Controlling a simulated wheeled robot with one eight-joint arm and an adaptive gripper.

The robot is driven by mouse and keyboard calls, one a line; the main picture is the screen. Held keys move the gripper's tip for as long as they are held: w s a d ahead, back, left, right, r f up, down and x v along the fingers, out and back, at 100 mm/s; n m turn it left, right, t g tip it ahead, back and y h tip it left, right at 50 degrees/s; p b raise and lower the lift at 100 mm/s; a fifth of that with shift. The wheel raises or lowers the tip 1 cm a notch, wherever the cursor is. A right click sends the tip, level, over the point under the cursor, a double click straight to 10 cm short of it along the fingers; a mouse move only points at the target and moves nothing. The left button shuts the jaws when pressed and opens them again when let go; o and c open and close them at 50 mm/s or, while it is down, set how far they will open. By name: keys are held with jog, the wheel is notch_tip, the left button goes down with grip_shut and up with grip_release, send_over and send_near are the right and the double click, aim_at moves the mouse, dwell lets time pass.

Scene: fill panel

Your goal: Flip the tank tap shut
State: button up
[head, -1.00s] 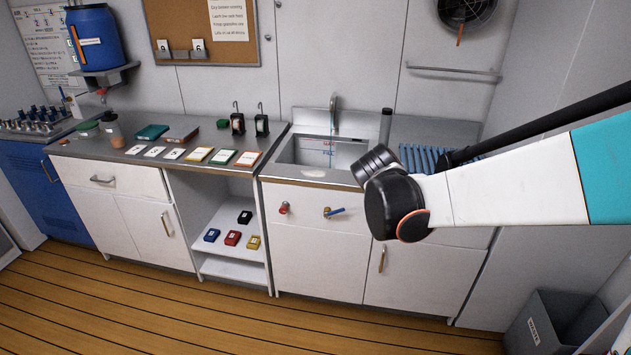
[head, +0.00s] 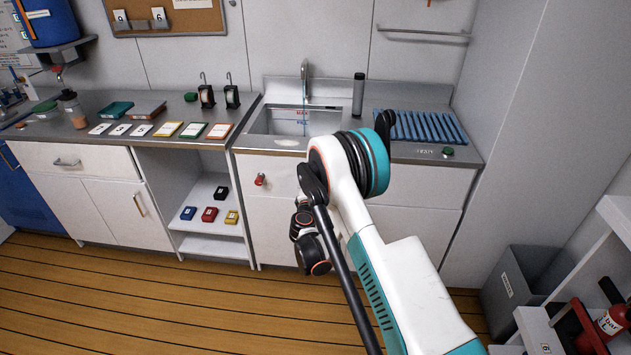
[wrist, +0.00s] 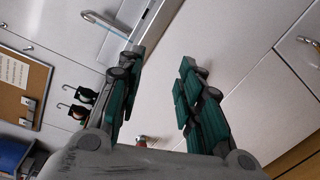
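My gripper (wrist: 160,62) is open and empty in the wrist view, its two green-and-grey fingers apart in front of the white cabinet face. In the head view my arm hides the fingers. The blue lever seen earlier right of this knob is hidden behind my arm. A blue tank (head: 46,22) stands on a shelf at upper left, with a small red-handled tap (head: 58,70) below it. I cannot tell this tap's position.
The sink (head: 290,121) with MAX and FILL marks has a faucet (head: 305,78). A dark cylinder (head: 358,94) and blue rack (head: 425,126) stand to its right. Cards and bottles line the left counter. A grey bin (head: 510,290) is at right. The wooden floor at left is clear.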

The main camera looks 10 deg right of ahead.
notch_tip(320, 180, down, 8)
jog(key=s+a+f+n+t, duration=0.1)
jog(key=a+n, duration=0.1)
jog(key=n, duration=0.1)
jog(key=b+x, duration=0.1)
jog(key=x, duration=0.3)
jog(key=b+x, duration=0.2)
jog(key=x, duration=0.3)
jog(key=b+x, duration=0.1)
jog(key=x, duration=0.3)
jog(key=shift+w+a+r, duration=0.15)
jog(key=shift+w+r, duration=0.2)
grip_shut()
